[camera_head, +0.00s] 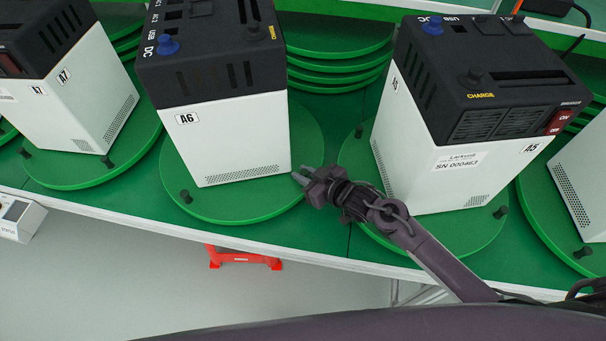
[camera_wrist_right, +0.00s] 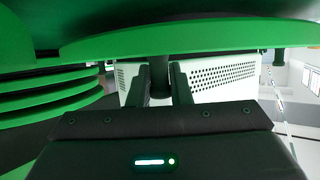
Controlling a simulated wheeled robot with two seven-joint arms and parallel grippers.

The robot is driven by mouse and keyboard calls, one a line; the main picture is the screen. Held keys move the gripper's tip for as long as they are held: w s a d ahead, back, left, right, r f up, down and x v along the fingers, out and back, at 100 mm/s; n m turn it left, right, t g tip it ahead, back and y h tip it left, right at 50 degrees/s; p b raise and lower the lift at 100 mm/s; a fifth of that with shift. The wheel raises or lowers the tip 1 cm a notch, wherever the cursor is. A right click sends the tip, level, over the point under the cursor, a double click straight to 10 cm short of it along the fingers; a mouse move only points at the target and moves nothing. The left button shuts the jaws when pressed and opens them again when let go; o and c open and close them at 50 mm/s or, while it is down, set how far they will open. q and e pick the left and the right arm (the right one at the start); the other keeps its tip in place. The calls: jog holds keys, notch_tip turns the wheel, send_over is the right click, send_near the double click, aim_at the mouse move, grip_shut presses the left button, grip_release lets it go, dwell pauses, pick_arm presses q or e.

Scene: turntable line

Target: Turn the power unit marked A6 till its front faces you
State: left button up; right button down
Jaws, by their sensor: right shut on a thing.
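The power unit A6 (camera_head: 235,140) is a white box with a black top, standing upright on a round green turntable (camera_head: 240,207). A white side with the A6 label and a low vent grille shows; no red switch shows on it. A blue knob and DC and USB markings are at its top left. A dark peg (camera_head: 186,197) stands on the turntable's left front rim. My right gripper (camera_head: 308,180) is at the right rim. In the right wrist view its fingers are closed around a dark peg (camera_wrist_right: 160,82) under the green rim. My left gripper is not in view.
Unit A5 (camera_head: 410,150), with a red ON switch, stands close on the right on its own turntable. Unit A7 (camera_head: 75,90) stands on the left. Stacked green discs (camera_head: 340,65) lie behind. A red object (camera_head: 243,257) is below the table's front edge.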

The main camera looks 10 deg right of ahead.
jog(key=c, duration=1.3)
grip_release()
jog(key=shift+b+v, duration=0.35)
jog(key=shift+v, duration=3.45)
